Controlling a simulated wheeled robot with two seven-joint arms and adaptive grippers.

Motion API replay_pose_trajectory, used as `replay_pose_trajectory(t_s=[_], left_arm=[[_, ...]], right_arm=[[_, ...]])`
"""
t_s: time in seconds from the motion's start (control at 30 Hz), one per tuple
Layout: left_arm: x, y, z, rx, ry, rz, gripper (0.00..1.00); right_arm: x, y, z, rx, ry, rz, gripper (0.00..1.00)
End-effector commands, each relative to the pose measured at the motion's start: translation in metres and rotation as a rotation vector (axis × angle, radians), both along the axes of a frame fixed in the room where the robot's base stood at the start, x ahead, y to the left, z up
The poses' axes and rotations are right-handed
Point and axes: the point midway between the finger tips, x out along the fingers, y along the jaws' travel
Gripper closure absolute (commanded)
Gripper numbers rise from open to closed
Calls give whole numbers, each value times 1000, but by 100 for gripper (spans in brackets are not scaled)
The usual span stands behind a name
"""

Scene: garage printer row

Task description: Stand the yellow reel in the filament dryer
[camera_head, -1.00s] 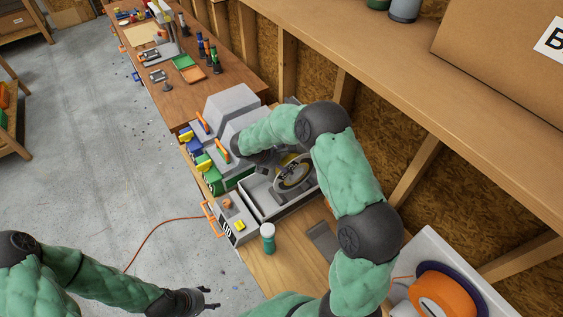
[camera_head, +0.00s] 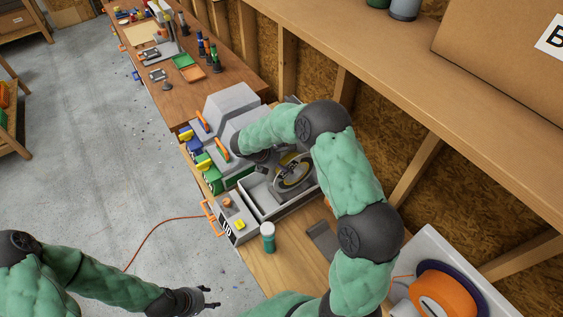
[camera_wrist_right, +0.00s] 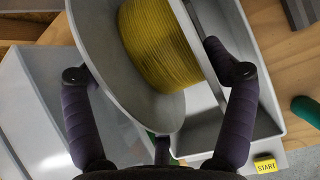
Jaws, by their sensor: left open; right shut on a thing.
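The yellow reel (camera_head: 297,173), a grey-flanged spool wound with yellow filament, stands roughly on edge at the filament dryer, an open pale grey box (camera_head: 286,207). In the right wrist view the reel's yellow winding (camera_wrist_right: 160,45) and grey flange fill the middle, with the dryer's wall (camera_wrist_right: 262,85) beside it. My right gripper (camera_wrist_right: 152,72) is shut on the reel, one finger on each side. I cannot tell whether the reel touches the dryer floor; the arm and flange hide its lower edge. My left gripper (camera_head: 212,298) is open and empty, over the floor left of the bench.
The dryer's control panel carries a yellow START button (camera_head: 239,225). Grey machines (camera_head: 232,105) stand behind. An orange reel (camera_head: 444,297) lies at the lower right. A shelf overhangs the right side.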

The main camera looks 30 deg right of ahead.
Motion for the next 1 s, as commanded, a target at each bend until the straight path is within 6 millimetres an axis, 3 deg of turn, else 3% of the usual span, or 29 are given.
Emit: replay_pose_trajectory(t_s=[1.0], left_arm=[[0, 0, -23, 0, 0, 0, 46]], right_arm=[[1, 0, -29, -2, -2, 0, 74]])
